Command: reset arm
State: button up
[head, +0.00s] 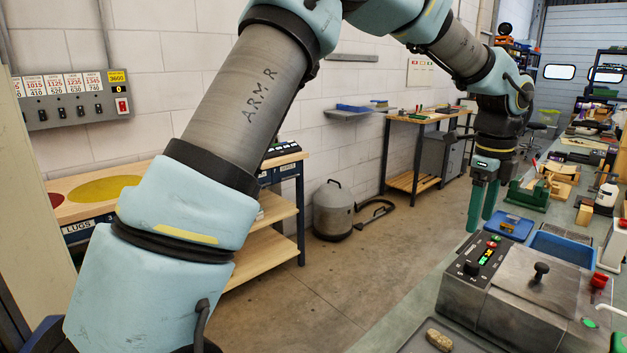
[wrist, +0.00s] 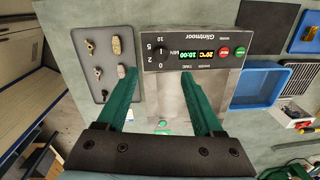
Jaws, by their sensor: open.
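My gripper (head: 481,222) hangs from the raised arm at the right of the head view, with its two green fingers pointing down. They are apart and nothing is between them. In the wrist view my gripper (wrist: 158,70) is also open, with its fingers over a grey metal machine (wrist: 168,95) marked Glintmoor. The same machine (head: 535,308) stands on the bench at lower right in the head view. Its dark panel (wrist: 205,50) has a knob, a lit display reading 20°C and 10:00, and red and green buttons. The fingers partly hide the machine.
A dark grey tray (wrist: 104,38) with several small parts lies beside the machine. A blue bin (head: 562,249) and a flat blue tray (head: 500,234) are behind it. A wooden side table (head: 105,192) stands at left by the wall.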

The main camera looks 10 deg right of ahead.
jog(key=w+a+f+n, duration=0.1)
jog(key=w+a+n, duration=0.25)
jog(key=a, duration=0.45)
jog(key=w+a+f+n, duration=0.1)
jog(key=w+a+n, duration=0.2)
jog(key=a+n, duration=0.3)
jog(key=w+a+f+n, duration=0.1)
jog(key=w+a+n, duration=0.2)
jog(key=a, duration=0.6)
jog(key=s+a+f+n, duration=0.2)
jog(key=a+n, duration=0.6)
jog(key=a, duration=0.4)
jog(key=s+a+f+n+t, duration=0.1)
jog(key=s+a+n, duration=0.3)
jog(key=a+n, duration=0.5)
jog(key=a, duration=0.4)
jog(key=shift+a+f, duration=0.2)
jog(key=shift+f, duration=0.2)
